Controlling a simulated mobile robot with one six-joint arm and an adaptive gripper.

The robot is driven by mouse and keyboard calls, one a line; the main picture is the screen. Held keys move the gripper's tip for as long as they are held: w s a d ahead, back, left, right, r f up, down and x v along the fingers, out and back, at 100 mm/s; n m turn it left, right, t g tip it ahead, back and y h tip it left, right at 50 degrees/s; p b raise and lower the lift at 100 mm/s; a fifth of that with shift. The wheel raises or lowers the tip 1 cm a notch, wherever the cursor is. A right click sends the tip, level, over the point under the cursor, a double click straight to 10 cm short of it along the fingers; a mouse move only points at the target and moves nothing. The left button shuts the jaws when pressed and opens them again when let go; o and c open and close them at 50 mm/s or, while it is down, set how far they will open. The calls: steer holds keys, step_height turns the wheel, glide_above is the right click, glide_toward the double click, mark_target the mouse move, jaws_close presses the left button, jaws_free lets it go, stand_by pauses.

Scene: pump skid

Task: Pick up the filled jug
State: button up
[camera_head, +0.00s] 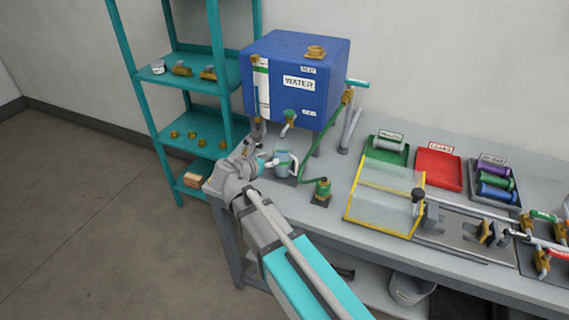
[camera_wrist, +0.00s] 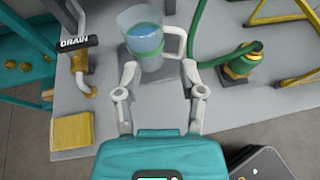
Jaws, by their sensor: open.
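The jug (camera_wrist: 142,37) is clear with a white handle and a green band, and holds bluish water. In the wrist view it stands upright at the top middle, on a grey pad on the bench. In the head view the jug (camera_head: 284,162) stands below the blue tank's tap. My gripper (camera_wrist: 160,72) is open, with its two fingers apart and pointing toward the jug. The jug's lower part lies just beyond the fingertips, and nothing is held. I cannot tell whether a fingertip touches it. In the head view my gripper (camera_head: 262,160) is just left of the jug.
The blue water tank (camera_head: 295,85) stands behind the jug. A drain pipe (camera_wrist: 80,70) and yellow block (camera_wrist: 72,131) lie left; a green hose and brass fitting (camera_wrist: 240,62) lie right. A teal shelf (camera_head: 195,125) stands left of the bench. Trays (camera_head: 438,170) lie farther right.

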steer(key=b, duration=0.3)
glide_above(287, 163)
steer(key=s+a, duration=0.2)
steer(key=s, duration=0.1)
steer(key=shift+w+d+f, duration=0.1)
steer(key=shift+d+f, duration=0.05)
steer(key=shift+f, duration=0.7)
steer(key=shift+w+d+f, duration=0.1)
steer(key=shift+f, duration=0.75)
steer(key=b+x, duration=0.2)
steer(key=x, duration=0.3)
steer(key=shift+f, duration=0.15)
jaws_close()
